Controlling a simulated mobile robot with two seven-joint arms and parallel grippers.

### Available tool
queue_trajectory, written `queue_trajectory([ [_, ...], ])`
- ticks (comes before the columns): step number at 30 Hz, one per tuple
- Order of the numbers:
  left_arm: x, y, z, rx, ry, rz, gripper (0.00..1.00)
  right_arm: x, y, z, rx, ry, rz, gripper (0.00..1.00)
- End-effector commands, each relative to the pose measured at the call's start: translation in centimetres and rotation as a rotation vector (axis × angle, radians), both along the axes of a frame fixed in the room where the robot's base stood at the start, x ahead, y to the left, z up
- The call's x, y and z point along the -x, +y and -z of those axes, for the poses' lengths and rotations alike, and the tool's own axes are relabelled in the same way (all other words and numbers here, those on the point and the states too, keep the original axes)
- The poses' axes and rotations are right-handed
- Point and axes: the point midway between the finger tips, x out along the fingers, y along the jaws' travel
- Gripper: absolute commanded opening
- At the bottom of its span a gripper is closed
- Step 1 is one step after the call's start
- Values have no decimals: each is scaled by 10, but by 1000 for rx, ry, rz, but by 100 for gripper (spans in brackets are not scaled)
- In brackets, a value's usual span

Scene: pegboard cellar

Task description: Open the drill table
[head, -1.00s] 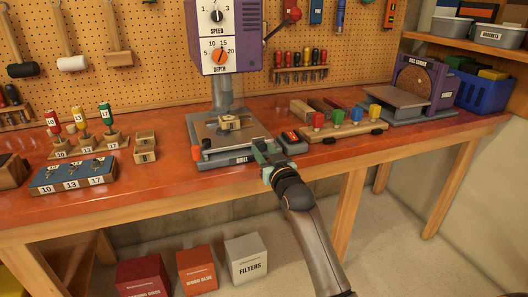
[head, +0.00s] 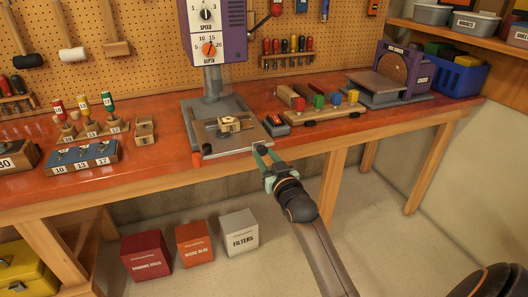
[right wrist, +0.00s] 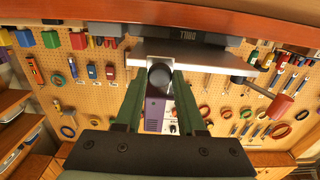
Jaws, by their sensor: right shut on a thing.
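The drill table (head: 190,115) is a grey plate under the purple drill press (head: 217,40); it extends to the bench's front edge. A wooden block (head: 229,124) sits on it. My right gripper (head: 262,153) is at the table's front right corner, its green fingers shut on the table's knob. In the right wrist view the round dark knob (right wrist: 160,76) lies between the fingers (right wrist: 158,84), beside the plate's edge (right wrist: 195,52). The plate sticks out past the dark base marked DRILL (right wrist: 188,35). My left gripper is out of view.
Numbered bits (head: 83,155) stand to the left. Boxes (head: 194,244) lie under the bench. The floor in front is clear.

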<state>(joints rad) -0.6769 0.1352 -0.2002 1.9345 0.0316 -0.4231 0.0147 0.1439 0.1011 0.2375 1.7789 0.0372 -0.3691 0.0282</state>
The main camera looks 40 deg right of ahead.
Motion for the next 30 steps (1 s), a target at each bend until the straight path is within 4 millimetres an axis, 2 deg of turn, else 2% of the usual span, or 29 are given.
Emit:
queue_trajectory([
  [5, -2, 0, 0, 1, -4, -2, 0, 1, 1, 4, -2, 6, -1, 0],
  [6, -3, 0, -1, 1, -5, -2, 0, 1, 1, 4, -2, 6, -1, 41],
  [9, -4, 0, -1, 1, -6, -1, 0, 1, 1, 3, -2, 5, -1, 52],
  [20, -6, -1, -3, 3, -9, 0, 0, 6, 2, 3, -2, 4, -1, 52],
  [23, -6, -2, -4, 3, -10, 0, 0, 18, 5, 3, -2, 5, -1, 52],
  [30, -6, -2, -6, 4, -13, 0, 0, 65, 16, 3, -2, 6, 0, 52],
])
